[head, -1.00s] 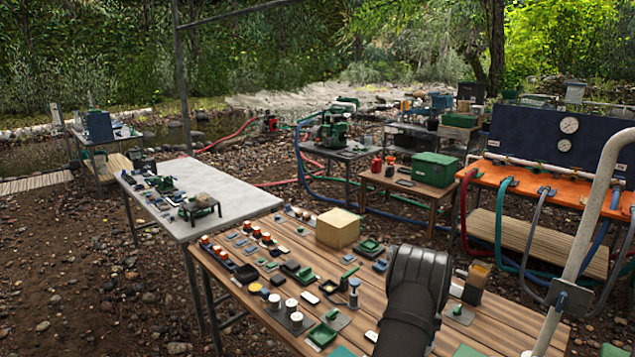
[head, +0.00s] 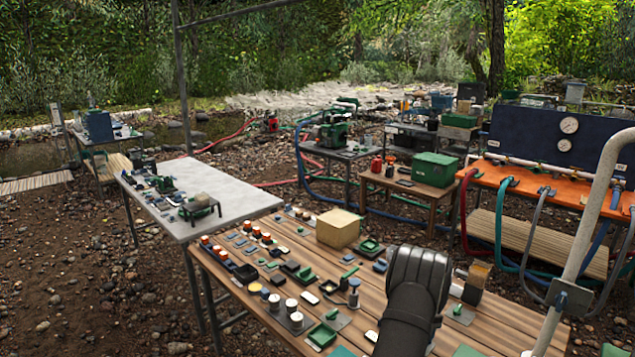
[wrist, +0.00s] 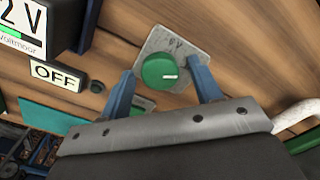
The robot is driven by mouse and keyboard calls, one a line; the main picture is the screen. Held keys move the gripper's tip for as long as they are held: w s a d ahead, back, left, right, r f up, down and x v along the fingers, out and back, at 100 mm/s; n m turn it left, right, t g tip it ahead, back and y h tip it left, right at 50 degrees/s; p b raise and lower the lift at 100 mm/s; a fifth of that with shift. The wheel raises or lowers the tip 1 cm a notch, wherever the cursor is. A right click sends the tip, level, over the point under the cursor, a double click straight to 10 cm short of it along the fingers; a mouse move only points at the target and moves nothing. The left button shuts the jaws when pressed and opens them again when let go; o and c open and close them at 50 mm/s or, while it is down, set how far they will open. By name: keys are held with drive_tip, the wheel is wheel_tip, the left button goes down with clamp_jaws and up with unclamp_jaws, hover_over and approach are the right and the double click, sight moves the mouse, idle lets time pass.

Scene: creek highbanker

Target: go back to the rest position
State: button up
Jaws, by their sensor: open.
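My gripper (wrist: 162,92) is in the wrist view, with two blue fingers spread apart and nothing between them. Beyond the fingertips, a green round knob (wrist: 159,71) with a white mark sits on a grey plate on the wooden table (wrist: 215,50). I cannot tell the gap between the fingers and the knob. In the head view my dark arm (head: 412,295) stands over the front right of the wooden table (head: 500,322), and it hides my gripper.
An OFF label (wrist: 58,76) and a voltmeter box (wrist: 22,25) lie left of the knob. Several small parts, jars and a cardboard box (head: 338,228) crowd the wooden table. A grey pipe (head: 590,215) rises at right. A pale table (head: 235,205) stands at left.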

drive_tip(key=n, duration=0.8)
drive_tip(key=shift+n, duration=0.4)
wheel_tip(320, 180, up, 8)
drive_tip(key=shift+r, duration=0.25)
drive_tip(key=w+a+f, duration=0.2)
drive_tip(key=w, duration=0.1)
drive_tip(key=w+a+f, duration=0.1)
drive_tip(key=w+a, duration=0.1)
drive_tip(key=shift+w, duration=0.25)
idle(0.8)
